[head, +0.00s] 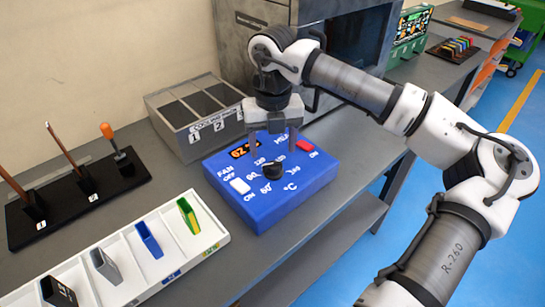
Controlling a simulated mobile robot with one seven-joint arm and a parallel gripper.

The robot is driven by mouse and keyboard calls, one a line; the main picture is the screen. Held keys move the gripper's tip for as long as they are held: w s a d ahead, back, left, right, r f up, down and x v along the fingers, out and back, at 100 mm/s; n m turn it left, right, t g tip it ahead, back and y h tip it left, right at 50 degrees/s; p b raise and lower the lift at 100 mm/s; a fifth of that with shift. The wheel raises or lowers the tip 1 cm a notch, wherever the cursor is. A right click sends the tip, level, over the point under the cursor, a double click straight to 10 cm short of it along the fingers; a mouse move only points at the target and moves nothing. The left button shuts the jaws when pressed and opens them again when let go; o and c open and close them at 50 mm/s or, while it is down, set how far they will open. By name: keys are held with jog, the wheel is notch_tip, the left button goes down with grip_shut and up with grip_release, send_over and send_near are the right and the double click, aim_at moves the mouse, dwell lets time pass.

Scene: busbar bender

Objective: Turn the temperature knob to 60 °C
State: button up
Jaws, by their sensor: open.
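The black temperature knob (271,171) sits in the middle of the sloped top of a blue control box (310,187). White number marks and a °C sign are printed around it; the mark nearest the front looks like 60. I cannot tell which mark the knob points at. My gripper (272,146) points down above the back part of the box, its two fingers apart and empty. In the picture it is just above the knob, and I see no contact with it.
The box also has an orange-lit display (243,150), a white FAN switch (240,186) and a red switch (305,145). A grey numbered bin (170,132) stands behind it. A white divided tray (100,235) and a black tool stand (75,205) are to the left.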

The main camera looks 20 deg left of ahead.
aim_at(273, 164)
notch_tip(273, 164, down, 6)
jog(key=shift+r+p, duration=0.15)
jog(key=shift+p, duration=0.35)
jog(key=c, duration=1)
jog(key=shift+n+b, duration=0.4)
jog(key=shift+b, duration=0.2)
jog(key=n+b, duration=0.1)
jog(key=b, duration=0.1)
jog(key=shift+f+n+b, duration=0.2)
jog(key=shift+n+b, duration=0.1)
jog(key=shift+n, duration=0.1)
jog(key=n+b, duration=0.2)
jog(key=shift+d+n, duration=0.1)
jog(key=shift+n, duration=0.3)
jog(key=n+b, duration=0.2)
jog(key=n, duration=0.1)
jog(key=shift+r+b, duration=0.15)
jog(key=shift+b, duration=0.2)
jog(key=shift+w+d+r+n+b, duration=0.1)
jog(key=shift+n+b, duration=0.45)
jog(key=shift+n, duration=1.25)
